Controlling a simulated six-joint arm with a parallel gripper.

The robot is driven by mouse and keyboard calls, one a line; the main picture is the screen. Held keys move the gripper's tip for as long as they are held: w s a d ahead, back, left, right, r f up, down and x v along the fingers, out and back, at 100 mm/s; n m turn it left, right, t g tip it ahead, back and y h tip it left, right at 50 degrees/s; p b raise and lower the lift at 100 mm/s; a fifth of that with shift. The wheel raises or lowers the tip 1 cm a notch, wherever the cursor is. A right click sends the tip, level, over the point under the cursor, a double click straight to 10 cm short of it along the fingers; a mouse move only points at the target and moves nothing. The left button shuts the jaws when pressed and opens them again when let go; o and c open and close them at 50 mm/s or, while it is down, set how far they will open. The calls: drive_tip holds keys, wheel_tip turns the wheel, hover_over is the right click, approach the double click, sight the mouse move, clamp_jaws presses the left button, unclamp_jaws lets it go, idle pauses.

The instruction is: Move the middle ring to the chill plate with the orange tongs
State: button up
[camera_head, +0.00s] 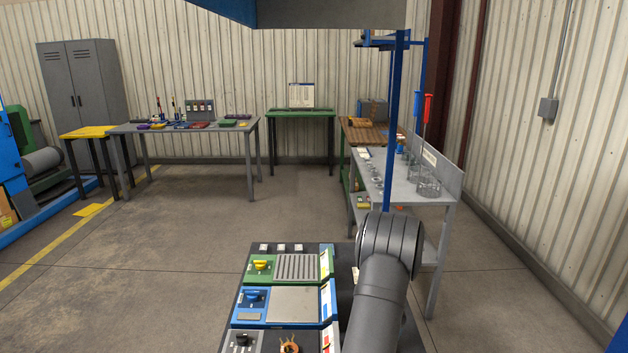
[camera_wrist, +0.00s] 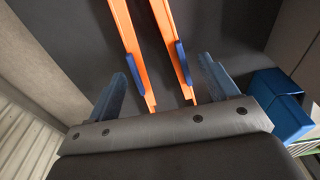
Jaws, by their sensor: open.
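The orange tongs (camera_wrist: 128,40) lie over a dark surface in the wrist view, with two long orange arms and a blue pad on each. My gripper (camera_wrist: 164,75) is open, with one blue finger on each side of the tongs' near ends; I see no grip on them. In the head view my arm hides the gripper and tongs. A copper-orange ring (camera_head: 289,346) shows at the bottom edge, partly cut off, on a grey unit. I cannot tell whether it is the middle ring. A blue unit with a flat grey plate (camera_head: 293,304) stands behind it; I cannot identify the chill plate for certain.
A green unit with a slotted grate (camera_head: 297,267) stands behind the blue one. The floor to the left is open. A blue block (camera_wrist: 280,103) is right of the gripper.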

drive_tip(key=shift+w+f, duration=0.1)
drive_tip(key=shift+f, duration=0.75)
drive_tip(key=c, duration=0.7)
wheel_tip(320, 180, up, 12)
drive_tip(key=s+a+r+n+g+h, duration=0.2)
drive_tip(key=s+a+r, duration=0.2)
drive_tip(key=a, duration=0.3)
drive_tip(key=s+a+r+n+g+h, duration=0.2)
drive_tip(key=s+a+r+n, duration=0.1)
drive_tip(key=a, duration=0.5)
drive_tip(key=s+a+r+n+g+h, duration=0.2)
drive_tip(key=s+a+r+n+g, duration=0.1)
drive_tip(key=s+a+r, duration=0.2)
drive_tip(key=shift+a+r, duration=0.65)
drive_tip(key=shift+a, duration=0.7)
